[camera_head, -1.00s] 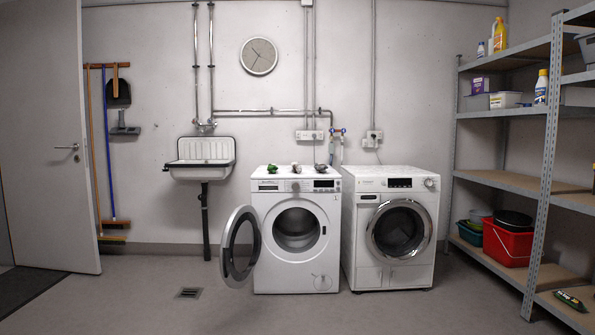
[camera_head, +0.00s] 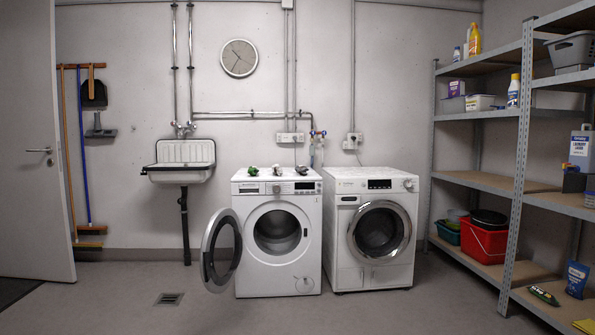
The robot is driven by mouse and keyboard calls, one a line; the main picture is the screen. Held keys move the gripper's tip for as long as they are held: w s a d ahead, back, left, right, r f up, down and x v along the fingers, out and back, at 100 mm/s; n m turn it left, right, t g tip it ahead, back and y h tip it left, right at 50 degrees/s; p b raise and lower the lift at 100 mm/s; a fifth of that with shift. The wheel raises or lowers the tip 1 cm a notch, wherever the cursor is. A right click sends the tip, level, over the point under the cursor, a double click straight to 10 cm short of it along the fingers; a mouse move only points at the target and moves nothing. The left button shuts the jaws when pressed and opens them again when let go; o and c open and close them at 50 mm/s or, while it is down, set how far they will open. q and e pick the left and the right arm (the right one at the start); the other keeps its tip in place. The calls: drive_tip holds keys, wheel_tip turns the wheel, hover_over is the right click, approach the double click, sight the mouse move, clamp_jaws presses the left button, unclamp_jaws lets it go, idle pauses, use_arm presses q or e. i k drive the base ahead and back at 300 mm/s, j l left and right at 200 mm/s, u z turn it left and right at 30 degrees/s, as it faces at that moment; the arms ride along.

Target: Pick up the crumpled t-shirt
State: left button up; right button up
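No grippers show in the head view. Three small crumpled items lie on top of the left washing machine (camera_head: 305,240): a green one (camera_head: 252,171), a pale one (camera_head: 277,170) and a dark grey one (camera_head: 302,171). They are too small to tell whether one is the crumpled t-shirt. The left machine's round door (camera_head: 222,250) stands open to the left, and its drum (camera_head: 277,231) looks empty from here. The right machine (camera_head: 368,275) has its round door (camera_head: 380,232) shut.
A metal shelf rack (camera_head: 517,180) stands at the right with a red bucket (camera_head: 482,241), bottles and boxes. A white sink (camera_head: 182,153) hangs on the wall. An open room door (camera_head: 35,150) is at the left. The floor (camera_head: 200,315) in front is clear, with a drain (camera_head: 169,299).

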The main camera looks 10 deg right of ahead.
sight(278, 171)
drive_tip(key=i+z, duration=0.35)
drive_tip(key=i, duration=2.9)
